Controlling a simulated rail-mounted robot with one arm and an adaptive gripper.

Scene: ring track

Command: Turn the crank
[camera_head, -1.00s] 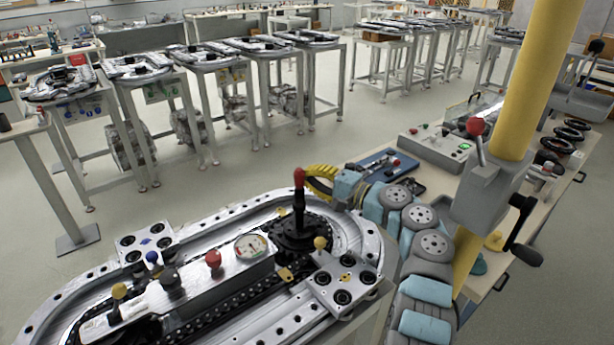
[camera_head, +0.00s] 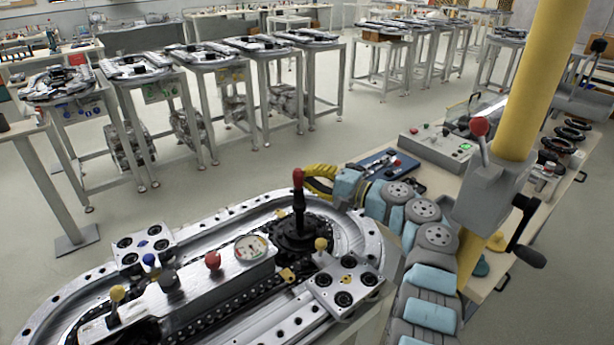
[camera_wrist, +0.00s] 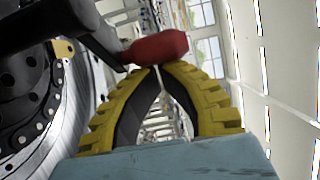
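The crank is a black upright handle with a red end (camera_head: 298,180), standing on a round black hub (camera_head: 300,235) at the right end of the oval track. In the wrist view its red end (camera_wrist: 158,47) lies across the fingertips, with a dark arm running off to the upper left. My gripper (camera_head: 307,177) has yellow ribbed fingers and comes in from the right, close beside the red end. In the wrist view the fingertips (camera_wrist: 156,68) come together, with an empty leaf-shaped gap behind them. I cannot tell whether the tips touch the red handle.
A grey control box with a dial (camera_head: 252,248) and several coloured knobs lies along the track's middle. A corner block (camera_head: 345,284) with a yellow-knobbed lever stands just right of the hub. A workbench (camera_head: 440,147) stands behind my arm. Open floor lies beyond the track.

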